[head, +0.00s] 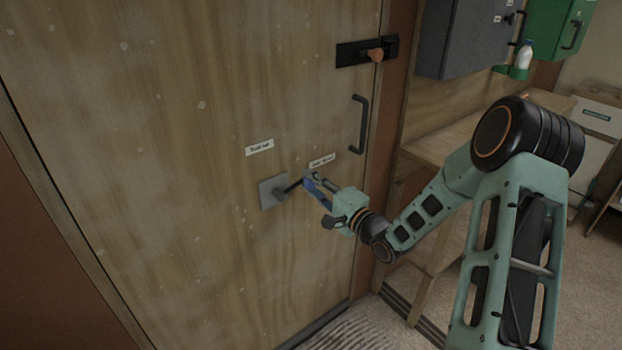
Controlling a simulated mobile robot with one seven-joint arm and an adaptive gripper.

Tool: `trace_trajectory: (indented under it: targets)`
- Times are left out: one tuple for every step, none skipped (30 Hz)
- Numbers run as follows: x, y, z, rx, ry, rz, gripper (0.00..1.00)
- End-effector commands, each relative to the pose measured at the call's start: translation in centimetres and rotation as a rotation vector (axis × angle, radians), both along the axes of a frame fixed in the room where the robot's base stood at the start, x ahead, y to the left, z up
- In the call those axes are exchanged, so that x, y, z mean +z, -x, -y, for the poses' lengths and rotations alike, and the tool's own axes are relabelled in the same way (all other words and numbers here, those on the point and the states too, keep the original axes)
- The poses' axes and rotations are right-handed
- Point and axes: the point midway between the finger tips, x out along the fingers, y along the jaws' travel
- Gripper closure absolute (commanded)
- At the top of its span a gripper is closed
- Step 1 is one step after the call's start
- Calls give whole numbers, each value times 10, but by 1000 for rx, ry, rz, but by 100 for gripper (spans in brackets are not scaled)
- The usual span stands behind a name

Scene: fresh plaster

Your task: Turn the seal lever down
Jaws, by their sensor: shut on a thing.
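The seal lever (291,187) is a dark bar on a grey square plate (268,197) on the wooden door. It points to the right and slightly up from its hub. My gripper (309,182) is at the lever's outer end, with its fingers shut on it. The fingers hide the tip of the lever. A white label (259,147) is above the plate, and a second label (322,161) is just above my gripper. Their text is too small to read.
A black pull handle (360,125) and a black bolt with an orange knob (375,55) are higher on the door (130,150). A wooden bench (455,140), a grey cabinet (465,38) and a green box (558,30) stand to the right. The door's left part is clear.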

Motion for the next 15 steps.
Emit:
trace_trajectory:
  targets:
    - [1,0,0,0,-6,-2,100]
    - [0,0,0,1,-8,-3,100]
    - [0,0,0,1,-9,-4,100]
    - [0,0,0,1,-11,-5,100]
    - [0,-1,0,1,-11,-5,100]
    - [0,0,0,1,-12,-6,100]
    - [0,0,0,1,-12,-6,100]
    - [0,0,0,1,-12,-6,100]
    - [0,0,0,1,-12,-6,100]
    - [0,0,0,1,-11,-6,100]
    - [0,0,-1,1,-11,-6,100]
    - [0,0,0,1,-11,-6,100]
    - [-1,0,-1,1,-11,-6,100]
    - [-1,0,0,1,-11,-6,100]
    - [-1,0,0,1,-11,-6,74]
